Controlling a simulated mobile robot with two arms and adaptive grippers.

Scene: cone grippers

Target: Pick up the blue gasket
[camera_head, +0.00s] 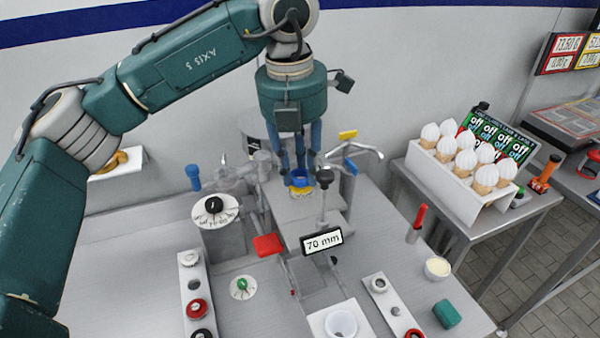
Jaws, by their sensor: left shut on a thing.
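My left arm comes in from the left and reaches over the metal machine, with its wrist pointing down. My left gripper (300,174) is shut on the blue gasket (302,181), a small blue ring between the blue fingers. A yellow piece (300,191) shows just below the gasket, over the raised metal block. I cannot tell whether the gasket touches what lies beneath it. The fingers hide part of the ring. My right gripper is not in view.
A lever with a black knob (324,178) stands close on the right of the gripper. A dial (214,209) and a blue-handled tap (194,178) are to its left. A white holder with several ice-cream cones (455,185) stands at the right. A "70 mm" display (322,240) is in front.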

